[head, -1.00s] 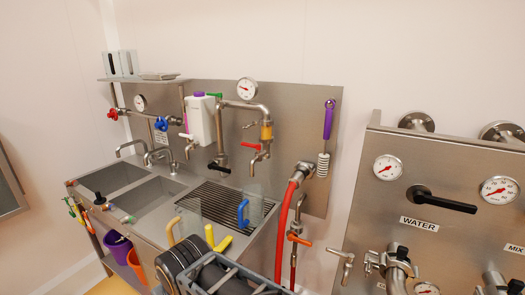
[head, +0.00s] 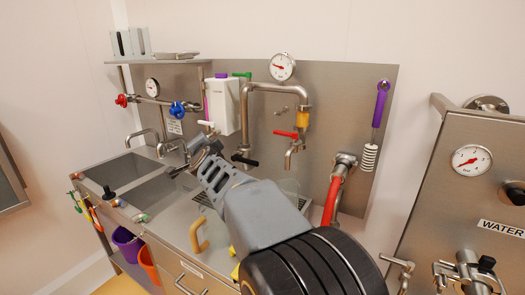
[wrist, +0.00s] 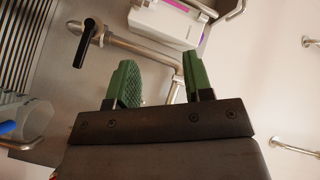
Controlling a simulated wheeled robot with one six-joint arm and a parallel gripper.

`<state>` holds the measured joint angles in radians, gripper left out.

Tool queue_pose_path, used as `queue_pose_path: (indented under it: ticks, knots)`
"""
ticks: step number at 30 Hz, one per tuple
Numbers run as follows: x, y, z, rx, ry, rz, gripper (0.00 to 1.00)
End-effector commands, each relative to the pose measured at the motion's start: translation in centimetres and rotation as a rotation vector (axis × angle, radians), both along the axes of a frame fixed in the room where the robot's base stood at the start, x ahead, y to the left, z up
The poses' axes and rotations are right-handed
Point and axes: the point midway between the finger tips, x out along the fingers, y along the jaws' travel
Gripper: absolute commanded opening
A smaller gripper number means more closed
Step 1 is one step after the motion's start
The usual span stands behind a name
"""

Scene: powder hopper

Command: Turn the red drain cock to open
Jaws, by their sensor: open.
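The red drain cock (head: 286,134) is a red lever on a small steel tap with a downward spout. It sits on the back panel below the yellow pipe section in the head view, and its lever lies roughly level. It is not seen in the wrist view. My gripper (head: 188,158) is left of the cock and lower in the picture, over the sink unit. In the wrist view its green-padded jaws (wrist: 160,78) stand apart with nothing held between them. A black-handled valve (wrist: 86,42) and its pipe lie beyond the jaws there.
A white container (head: 222,104) hangs left of the cock. A black lever (head: 245,160) sticks out below it. A red hose (head: 331,200) and purple-handled brush (head: 380,105) are at right.

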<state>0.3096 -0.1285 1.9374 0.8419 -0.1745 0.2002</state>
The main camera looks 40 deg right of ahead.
Motion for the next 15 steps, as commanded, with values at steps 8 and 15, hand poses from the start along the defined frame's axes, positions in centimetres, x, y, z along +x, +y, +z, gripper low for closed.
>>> queue_pose_path:
  ticks: [8,15]
  knots:
    - [-2.0,-15.0,-1.0,0.211,-0.385,-0.614,0.47]
    - [-4.3,-19.4,-2.3,0.272,-0.502,-0.838,0.47]
